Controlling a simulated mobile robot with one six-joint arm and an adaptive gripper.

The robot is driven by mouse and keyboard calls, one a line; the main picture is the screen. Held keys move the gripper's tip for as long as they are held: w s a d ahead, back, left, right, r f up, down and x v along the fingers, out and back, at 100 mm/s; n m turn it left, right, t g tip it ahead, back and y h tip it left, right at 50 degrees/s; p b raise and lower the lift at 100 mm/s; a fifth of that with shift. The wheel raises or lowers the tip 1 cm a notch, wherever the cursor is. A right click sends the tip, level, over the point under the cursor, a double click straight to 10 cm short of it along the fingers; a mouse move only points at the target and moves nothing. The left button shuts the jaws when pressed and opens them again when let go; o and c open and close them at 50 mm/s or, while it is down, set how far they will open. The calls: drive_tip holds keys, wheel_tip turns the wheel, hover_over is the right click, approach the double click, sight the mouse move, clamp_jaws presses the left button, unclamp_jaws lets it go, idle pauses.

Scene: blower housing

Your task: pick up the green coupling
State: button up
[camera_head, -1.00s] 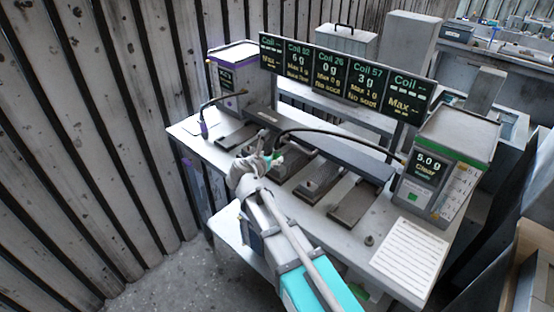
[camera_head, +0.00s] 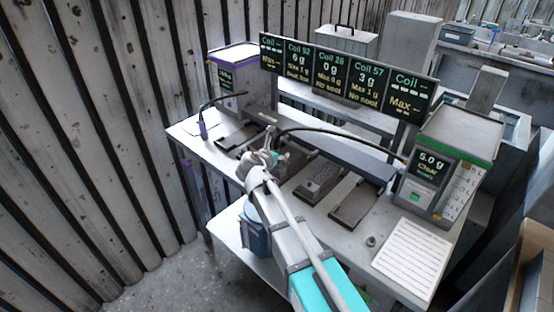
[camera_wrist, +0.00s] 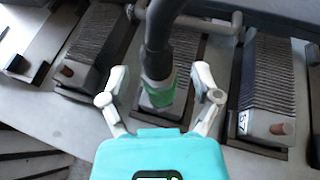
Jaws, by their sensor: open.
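The green coupling (camera_wrist: 163,96) is a green collar at the lower end of a dark hose (camera_wrist: 159,45). It stands over a grey finned coil (camera_wrist: 188,48); I cannot tell if it touches it. My gripper (camera_wrist: 160,84) is open, with one pale finger on each side of the coupling and a visible gap to each. In the head view my gripper (camera_head: 268,160) is over the middle of the bench, and the coupling (camera_head: 283,156) shows only as a small green spot beside it, partly hidden.
Finned coils stand at the left (camera_wrist: 97,45) and right (camera_wrist: 263,90) of the coupling. A grey pipe (camera_wrist: 210,25) crosses behind it. A row of displays (camera_head: 345,75) lines the bench's back. A box with a green band (camera_head: 450,150) stands at the right; a purple-trimmed box (camera_head: 235,75) at the left.

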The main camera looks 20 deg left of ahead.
idle(0.3)
clamp_jaws()
idle(0.3)
